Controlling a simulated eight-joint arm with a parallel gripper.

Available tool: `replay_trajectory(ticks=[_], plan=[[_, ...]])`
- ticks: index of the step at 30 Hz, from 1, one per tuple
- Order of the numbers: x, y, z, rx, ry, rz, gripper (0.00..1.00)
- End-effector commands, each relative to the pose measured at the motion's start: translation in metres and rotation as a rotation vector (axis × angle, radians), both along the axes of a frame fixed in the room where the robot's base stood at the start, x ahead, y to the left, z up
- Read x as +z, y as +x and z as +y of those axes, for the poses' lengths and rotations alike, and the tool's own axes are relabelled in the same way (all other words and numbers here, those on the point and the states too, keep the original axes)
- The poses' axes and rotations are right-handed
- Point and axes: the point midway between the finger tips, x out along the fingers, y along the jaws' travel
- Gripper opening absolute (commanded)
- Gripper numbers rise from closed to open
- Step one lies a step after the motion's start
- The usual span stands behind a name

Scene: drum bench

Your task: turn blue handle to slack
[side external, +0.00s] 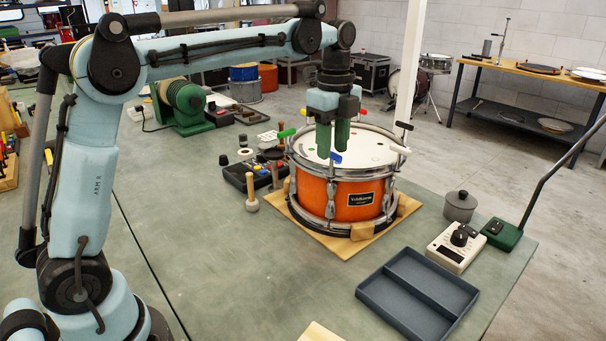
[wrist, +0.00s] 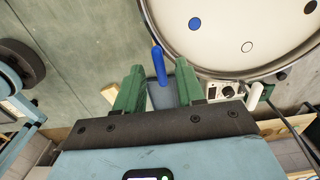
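The orange snare drum (side external: 352,198) stands on a wooden board on the bench, its white head facing up. Coloured handles stick out around its rim. The blue handle (side external: 336,158) is on the near side of the rim, just below my fingertips. In the wrist view the blue handle (wrist: 158,62) lies between the two green fingers, close to the rim and beside a blue dot (wrist: 194,23) on the head. My gripper (side external: 333,152) points down and is open, with a gap around the handle. I cannot tell whether a finger touches it.
The green handle (side external: 286,133) and the white handle (side external: 398,150) stand out from the rim on either side. A wooden mallet (side external: 252,192) stands left of the drum. A grey tray (side external: 418,294), a white meter (side external: 454,247) and a lidded pot (side external: 460,206) are at front right.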

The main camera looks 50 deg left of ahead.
Motion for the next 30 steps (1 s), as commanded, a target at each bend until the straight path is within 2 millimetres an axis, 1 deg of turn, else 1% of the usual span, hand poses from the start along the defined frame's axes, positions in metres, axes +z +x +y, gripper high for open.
replay_trajectory(ticks=[3, 6, 11, 18, 25, 26, 30], plan=[[-0.013, 0.000, 0.000, 0.000, 0.000, 0.000, 0.38], [-0.020, 0.000, 0.000, 0.000, 0.000, 0.000, 0.38], [-0.024, 0.000, 0.000, 0.000, 0.000, 0.000, 0.38], [-0.024, 0.000, 0.000, 0.000, 0.000, 0.000, 0.38], [-0.024, 0.000, 0.000, 0.000, 0.000, 0.000, 0.03], [-0.024, 0.000, 0.000, 0.000, 0.000, 0.000, 0.00], [-0.024, 0.000, 0.000, 0.000, 0.000, 0.000, 0.00]])
